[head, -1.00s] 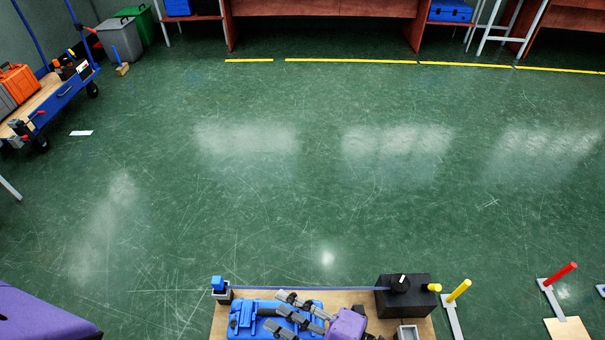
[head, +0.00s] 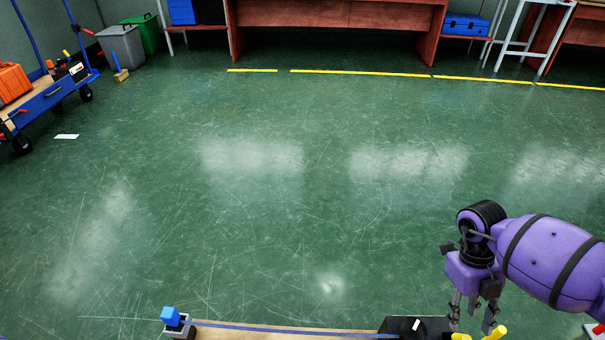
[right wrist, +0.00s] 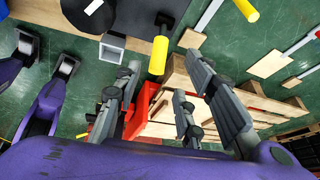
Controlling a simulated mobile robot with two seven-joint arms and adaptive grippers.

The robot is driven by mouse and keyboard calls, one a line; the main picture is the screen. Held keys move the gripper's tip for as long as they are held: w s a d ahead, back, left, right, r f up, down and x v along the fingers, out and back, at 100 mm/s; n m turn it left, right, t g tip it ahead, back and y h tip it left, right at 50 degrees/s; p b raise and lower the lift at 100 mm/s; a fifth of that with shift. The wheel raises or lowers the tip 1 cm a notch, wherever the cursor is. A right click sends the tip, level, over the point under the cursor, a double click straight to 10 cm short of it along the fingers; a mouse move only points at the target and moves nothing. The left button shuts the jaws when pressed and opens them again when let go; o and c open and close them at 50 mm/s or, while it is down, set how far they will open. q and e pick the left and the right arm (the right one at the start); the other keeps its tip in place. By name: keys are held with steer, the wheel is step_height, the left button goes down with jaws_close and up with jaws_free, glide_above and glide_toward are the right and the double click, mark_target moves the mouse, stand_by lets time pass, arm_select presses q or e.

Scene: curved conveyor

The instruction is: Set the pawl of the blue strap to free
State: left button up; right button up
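The blue strap (head: 285,327) runs along the back edge of a wooden board from a small post with a blue top (head: 171,317) to a black box (head: 392,325) at the bottom edge. A black knob with a white mark (head: 416,324) sits on the box; it also shows in the right wrist view (right wrist: 96,10). I cannot tell the pawl's setting. My right gripper (head: 474,314) is just right of the box, fingers pointing down, apart and empty. In the right wrist view, the box's yellow-ended handle (right wrist: 158,56) shows near the fingers. My left gripper is out of view.
A second yellow handle (head: 496,332) stands close to the right gripper; it shows in the right wrist view too (right wrist: 247,10). Wooden pallet-like pieces (right wrist: 178,78) and a red object lie below the fingers. The green floor (head: 250,230) behind the board is clear.

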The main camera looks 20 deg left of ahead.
mark_target(463, 339)
steer(key=b+x, duration=0.2)
steer(key=x, duration=0.5)
steer(key=shift+s+a, duration=0.1)
steer(key=shift+c, duration=0.2)
jaws_close()
